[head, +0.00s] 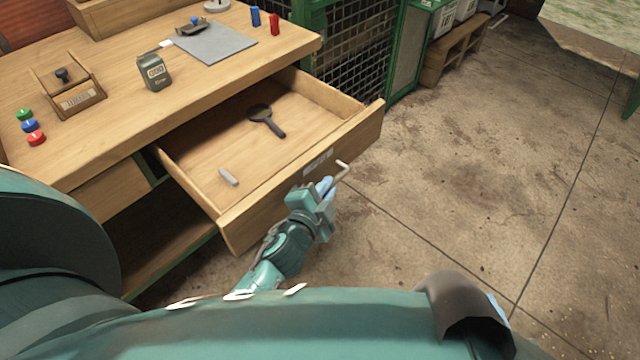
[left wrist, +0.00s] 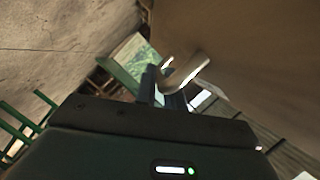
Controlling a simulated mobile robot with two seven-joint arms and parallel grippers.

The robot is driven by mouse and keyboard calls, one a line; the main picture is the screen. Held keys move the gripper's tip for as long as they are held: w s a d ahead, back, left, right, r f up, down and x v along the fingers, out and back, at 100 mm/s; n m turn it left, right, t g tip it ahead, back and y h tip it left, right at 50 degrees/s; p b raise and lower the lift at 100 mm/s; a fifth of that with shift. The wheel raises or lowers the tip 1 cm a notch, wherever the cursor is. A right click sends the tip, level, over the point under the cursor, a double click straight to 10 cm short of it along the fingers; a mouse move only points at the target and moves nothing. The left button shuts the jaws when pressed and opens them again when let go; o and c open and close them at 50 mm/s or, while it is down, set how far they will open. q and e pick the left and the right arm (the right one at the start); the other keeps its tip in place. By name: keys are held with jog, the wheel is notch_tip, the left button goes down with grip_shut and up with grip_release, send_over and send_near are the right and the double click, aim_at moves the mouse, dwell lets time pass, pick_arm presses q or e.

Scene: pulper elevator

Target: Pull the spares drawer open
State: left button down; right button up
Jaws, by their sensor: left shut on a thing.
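The spares drawer (head: 300,190) stands pulled well out of the wooden workbench, and its inside shows. A magnifying glass (head: 265,120) and a small grey block (head: 228,177) lie in it. My left gripper (head: 326,188) is at the drawer's front, shut on the drawer handle (head: 343,170), a pale bar that sticks out past the fingers. In the left wrist view the handle (left wrist: 190,72) curves at the fingertips beside the drawer front (left wrist: 255,60). My right gripper is not clearly in view.
The workbench top (head: 110,60) carries a green tin (head: 155,72), a stamp box (head: 75,95), several coloured discs and a grey mat (head: 215,43). A green mesh cage (head: 350,50) stands behind. The concrete floor (head: 470,170) to the right is clear.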

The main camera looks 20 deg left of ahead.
pick_arm(q)
jog(key=shift+d, duration=0.15)
jog(key=c, duration=1.5)
grip_release()
pick_arm(e)
jog(key=shift+f, duration=0.1)
jog(key=shift+s, duration=0.1)
